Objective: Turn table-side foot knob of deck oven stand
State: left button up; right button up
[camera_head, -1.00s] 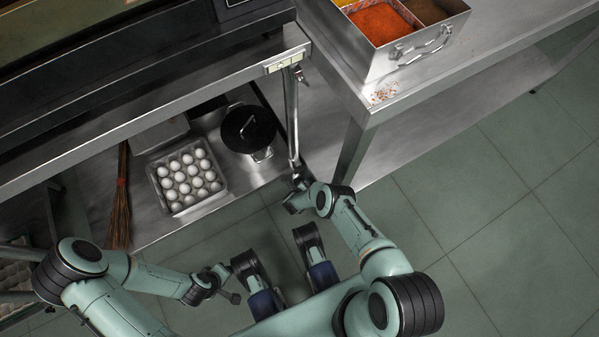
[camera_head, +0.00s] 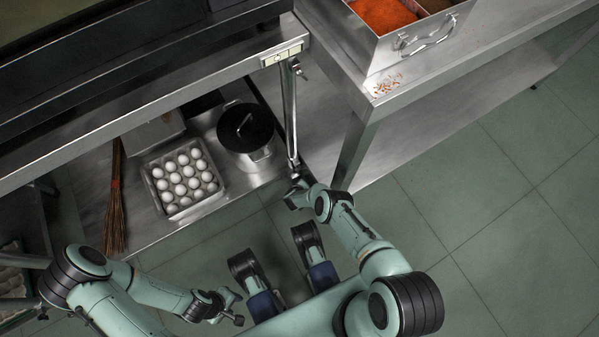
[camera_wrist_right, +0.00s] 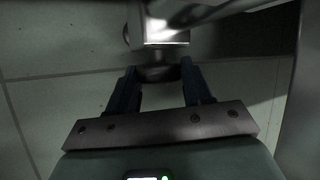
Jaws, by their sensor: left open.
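The deck oven stand's metal leg (camera_head: 291,115) nearest the side table runs down to its foot. In the right wrist view the leg's bright lower end (camera_wrist_right: 165,30) stands above a dark round foot knob (camera_wrist_right: 158,73). My right gripper (camera_head: 296,184) is at the bottom of this leg. In its wrist view its dark fingers (camera_wrist_right: 159,80) are spread on both sides of the knob, with the knob between their tips. I cannot tell whether they press on it. My left gripper (camera_head: 236,307) is open and empty, low over the floor and away from the stand.
The stand's lower shelf (camera_head: 150,228) holds an egg tray (camera_head: 181,179), a black-lidded pot (camera_head: 248,135) and a broom (camera_head: 116,200). The steel side table (camera_head: 450,75) with a spice box (camera_head: 385,40) stands right of the leg. The tiled floor at right (camera_head: 500,240) is clear.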

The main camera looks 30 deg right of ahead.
jog(key=shift+a+h, duration=0.1)
jog(key=shift+h, duration=0.6)
jog(key=shift+c, duration=0.2)
jog(key=o, duration=1)
pick_arm(q)
jog(key=shift+w, duration=0.1)
jog(key=w+d+r+t+p, duration=0.2)
jog(key=w+r+t+p, duration=0.4)
jog(key=w+r, duration=0.55)
jog(key=s+g+p, duration=0.1)
jog(key=s+d+r+g+p, duration=0.1)
jog(key=s+d+m+g+p, duration=0.1)
jog(key=s+p, duration=0.1)
jog(key=shift+s+d+r+h, duration=0.1)
jog(key=shift+d+r+h, duration=0.1)
jog(key=shift+h, duration=0.1)
pick_arm(e)
jog(key=v, duration=1.3)
jog(key=shift+s+r, duration=0.1)
jog(key=shift+s, duration=0.1)
